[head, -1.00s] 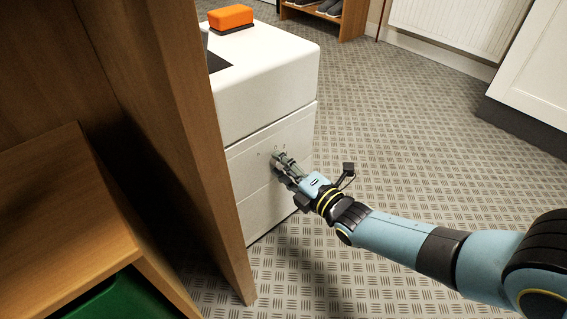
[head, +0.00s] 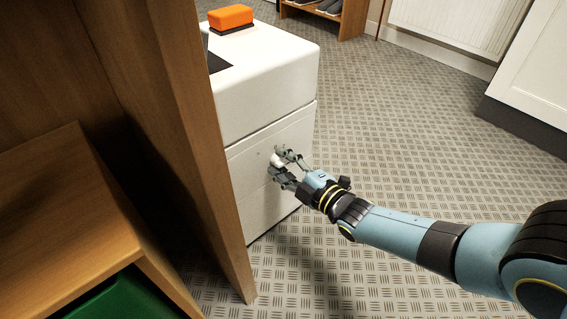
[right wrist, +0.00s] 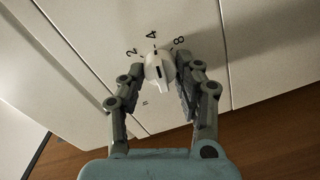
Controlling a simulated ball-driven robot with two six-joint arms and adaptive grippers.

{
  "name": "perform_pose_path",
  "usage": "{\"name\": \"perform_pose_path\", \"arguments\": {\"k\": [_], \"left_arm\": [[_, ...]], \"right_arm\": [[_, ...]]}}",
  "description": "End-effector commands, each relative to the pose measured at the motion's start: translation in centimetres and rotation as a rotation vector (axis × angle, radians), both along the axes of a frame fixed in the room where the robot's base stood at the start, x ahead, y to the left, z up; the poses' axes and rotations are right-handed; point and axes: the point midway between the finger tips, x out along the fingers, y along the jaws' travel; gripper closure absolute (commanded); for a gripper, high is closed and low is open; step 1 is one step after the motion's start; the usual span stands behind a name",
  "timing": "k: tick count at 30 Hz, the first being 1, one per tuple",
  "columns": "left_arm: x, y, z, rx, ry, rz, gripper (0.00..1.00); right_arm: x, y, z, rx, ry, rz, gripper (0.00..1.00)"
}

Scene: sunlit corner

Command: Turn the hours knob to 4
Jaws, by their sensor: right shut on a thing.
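The white hours knob (head: 276,160) sits on the front face of the white cabinet (head: 270,80). In the right wrist view the knob (right wrist: 158,72) has a dark line on it and a narrow end at the lower side. The numbers 2, 4 and 8 are printed around its upper side, with a tick near the 4 (right wrist: 152,34). The line lies roughly toward the 4, but I cannot tell the exact setting. My right gripper (head: 277,163) is shut on the knob, one finger on each side. My left gripper is not in view.
A brown wooden panel (head: 190,130) stands close to the cabinet's left side. A wooden shelf unit with a green bin (head: 135,300) is at the lower left. An orange block (head: 231,16) lies on top of the cabinet. The patterned floor to the right is clear.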

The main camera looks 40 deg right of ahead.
Motion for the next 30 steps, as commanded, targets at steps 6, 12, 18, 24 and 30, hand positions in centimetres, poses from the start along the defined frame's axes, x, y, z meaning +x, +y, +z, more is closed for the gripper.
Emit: {"name": "perform_pose_path", "arguments": {"k": [6, 12, 18, 24, 30], "left_arm": [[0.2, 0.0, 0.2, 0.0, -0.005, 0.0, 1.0], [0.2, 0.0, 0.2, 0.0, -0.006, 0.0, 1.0], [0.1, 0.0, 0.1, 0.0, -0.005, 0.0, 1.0], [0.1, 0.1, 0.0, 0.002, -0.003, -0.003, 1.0], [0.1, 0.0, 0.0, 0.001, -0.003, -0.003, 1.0]], "right_arm": [[-0.1, 0.0, -0.1, 0.002, 0.004, -0.001, 0.99], [-0.1, 0.0, -0.2, 0.001, 0.005, 0.0, 0.59], [-0.1, 0.0, -0.1, 0.001, 0.002, 0.0, 0.44], [-0.2, 0.0, 0.0, 0.001, 0.001, -0.001, 0.44], [-2.7, -0.2, 0.0, -0.001, 0.005, 0.001, 0.44]]}}
